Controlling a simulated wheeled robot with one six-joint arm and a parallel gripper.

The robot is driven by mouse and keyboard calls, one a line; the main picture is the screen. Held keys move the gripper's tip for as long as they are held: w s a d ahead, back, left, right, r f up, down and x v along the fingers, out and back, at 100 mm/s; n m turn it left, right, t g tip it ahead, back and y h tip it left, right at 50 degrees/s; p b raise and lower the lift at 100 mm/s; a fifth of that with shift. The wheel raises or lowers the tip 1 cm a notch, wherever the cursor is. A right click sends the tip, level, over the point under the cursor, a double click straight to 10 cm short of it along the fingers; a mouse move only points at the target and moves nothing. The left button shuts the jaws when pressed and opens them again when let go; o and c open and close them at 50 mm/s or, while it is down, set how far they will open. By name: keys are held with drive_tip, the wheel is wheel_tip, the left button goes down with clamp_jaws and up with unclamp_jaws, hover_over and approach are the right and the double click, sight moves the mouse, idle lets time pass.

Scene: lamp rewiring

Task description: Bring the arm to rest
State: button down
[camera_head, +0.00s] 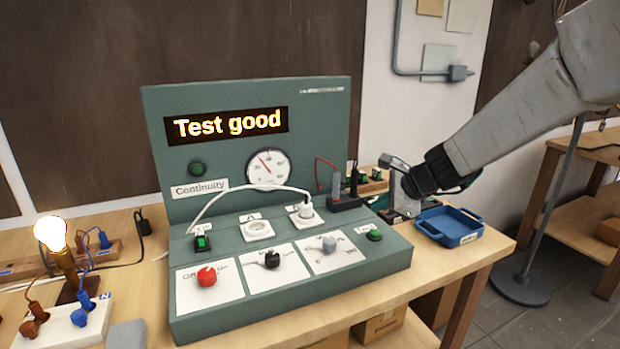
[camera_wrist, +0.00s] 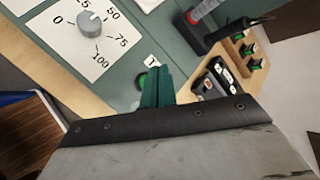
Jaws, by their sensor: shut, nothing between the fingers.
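My gripper (camera_wrist: 153,72) shows in the wrist view as narrow green fingers closed together, with nothing between them. Its tips appear over the right end of the green test panel, by a green button (camera_wrist: 142,82). In the head view my arm reaches in from the upper right, and its black wrist end is above the bench between the panel (camera_head: 290,313) and a blue tray (camera_head: 450,226). The fingers are hard to make out there. The panel display (camera_head: 229,123) reads "Test good". A lit bulb (camera_head: 51,233) stands at the left.
The panel carries a red knob (camera_head: 207,277), a black knob (camera_head: 272,260) and a grey knob (camera_head: 329,243). A white plug (camera_head: 305,211) sits in a socket. Tools in a black holder (camera_head: 345,201) stand near my wrist. A stand pole (camera_head: 551,200) rises at the right.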

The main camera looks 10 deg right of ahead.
drive_tip(key=s+n+g, duration=0.1)
drive_tip(key=s, duration=0.1)
drive_tip(key=s+a+f+n, duration=0.1)
drive_tip(key=s+n, duration=0.1)
drive_tip(key=s+a+n+g, duration=0.1)
drive_tip(key=s+n, duration=0.1)
drive_tip(key=shift+s+f+g+y, duration=0.2)
drive_tip(key=shift+g+y, duration=0.1)
drive_tip(key=shift+y, duration=0.1)
drive_tip(key=s+d+r+n+g+h, duration=0.1)
drive_tip(key=s+n, duration=0.6)
drive_tip(key=s, duration=0.8)
drive_tip(key=s+d+r+n+g+h, duration=0.2)
drive_tip(key=s+d+r+n+h, duration=0.2)
drive_tip(key=s, duration=1.1)
drive_tip(key=shift+d+r+n+g+h, duration=0.3)
drive_tip(key=shift+n+h, duration=0.1)
drive_tip(key=shift+n, duration=1.4)
